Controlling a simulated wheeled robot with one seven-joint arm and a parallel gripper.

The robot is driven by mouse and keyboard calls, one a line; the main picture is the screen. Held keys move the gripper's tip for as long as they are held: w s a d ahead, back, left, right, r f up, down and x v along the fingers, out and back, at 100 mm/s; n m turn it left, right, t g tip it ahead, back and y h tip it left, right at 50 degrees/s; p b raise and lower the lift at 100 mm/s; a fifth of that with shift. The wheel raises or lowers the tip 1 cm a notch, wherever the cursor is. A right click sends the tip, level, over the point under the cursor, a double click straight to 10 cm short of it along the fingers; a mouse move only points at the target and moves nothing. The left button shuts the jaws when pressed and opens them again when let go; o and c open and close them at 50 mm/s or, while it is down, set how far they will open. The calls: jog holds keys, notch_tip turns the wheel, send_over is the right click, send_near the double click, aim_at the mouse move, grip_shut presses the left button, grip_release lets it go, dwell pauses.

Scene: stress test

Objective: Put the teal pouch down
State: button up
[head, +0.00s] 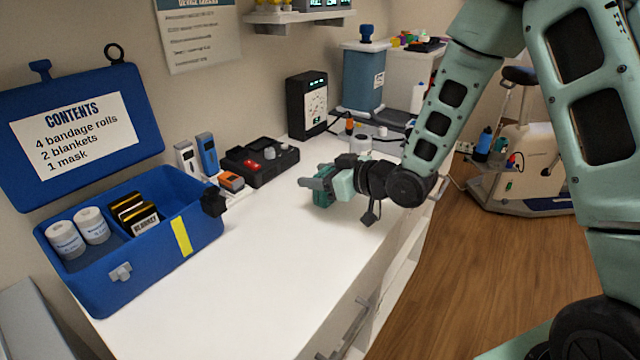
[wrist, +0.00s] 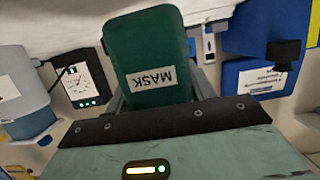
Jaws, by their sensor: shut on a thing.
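The teal pouch (wrist: 142,45) has a white "MASK" label, upside down in the wrist view. My gripper (head: 316,180) is shut on it, with a grey finger on either side. In the head view the pouch (head: 323,199) is partly hidden by my gripper, over the middle of the white counter (head: 245,245). I cannot tell whether it touches the counter. The open blue box (head: 150,250) stands left of my gripper and holds two white rolls (head: 78,231) and black-and-yellow blanket packs (head: 134,213). Its lid (head: 80,130) lists bandage rolls, blankets and one mask.
Behind my gripper are a black device with a red light (head: 260,160), handheld meters (head: 206,153), a small orange device (head: 231,181) and a black monitor (head: 307,105). A blue-grey canister (head: 361,80) stands farther back. The counter between box and gripper is clear.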

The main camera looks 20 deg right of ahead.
jog(key=shift+f, duration=0.95)
jog(key=shift+f, duration=0.15)
jog(key=o, duration=1.1)
